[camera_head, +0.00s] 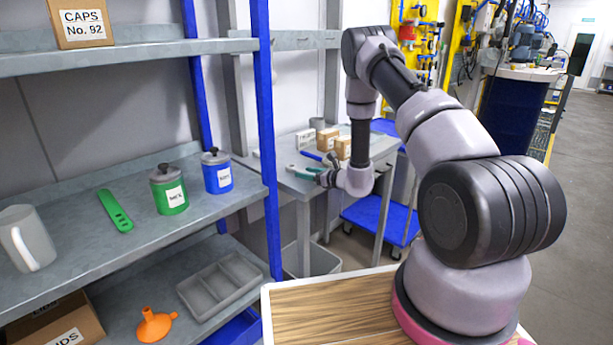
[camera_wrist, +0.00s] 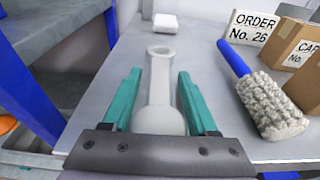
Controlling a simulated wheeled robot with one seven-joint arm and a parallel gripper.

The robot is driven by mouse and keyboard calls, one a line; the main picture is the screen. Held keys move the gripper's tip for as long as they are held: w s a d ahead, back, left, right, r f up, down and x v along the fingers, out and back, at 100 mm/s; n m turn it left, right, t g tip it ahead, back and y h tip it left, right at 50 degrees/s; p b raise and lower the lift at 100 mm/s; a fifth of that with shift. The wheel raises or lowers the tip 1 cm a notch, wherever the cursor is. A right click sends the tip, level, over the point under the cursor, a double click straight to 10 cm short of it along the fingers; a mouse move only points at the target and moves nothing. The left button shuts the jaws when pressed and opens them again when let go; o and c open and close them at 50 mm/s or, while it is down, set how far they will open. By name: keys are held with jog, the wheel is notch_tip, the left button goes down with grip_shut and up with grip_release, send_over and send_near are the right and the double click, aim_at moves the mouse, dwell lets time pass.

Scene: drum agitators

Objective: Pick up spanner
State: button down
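A pale grey spanner (camera_wrist: 161,85) lies on the grey worktable (camera_wrist: 222,125), its ring end pointing away from my wrist camera. Its near end is partly hidden behind my gripper body. My gripper (camera_wrist: 160,76) has its two teal fingers apart, one on each side of the spanner, with a visible gap on both sides. In the head view my gripper (camera_head: 306,172) is low over the table's near-left part. I cannot make out the spanner clearly there.
A brush (camera_wrist: 270,105) with a blue handle lies close on the right. An order card (camera_wrist: 251,27) and cardboard boxes (camera_wrist: 293,58) stand behind it. A small white block (camera_wrist: 165,22) lies beyond the spanner. A shelf's blue post (camera_head: 265,130) stands left of the table.

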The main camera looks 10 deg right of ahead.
jog(key=shift+r, duration=0.1)
notch_tip(320, 180, up, 10)
dwell(0.6)
dwell(0.4)
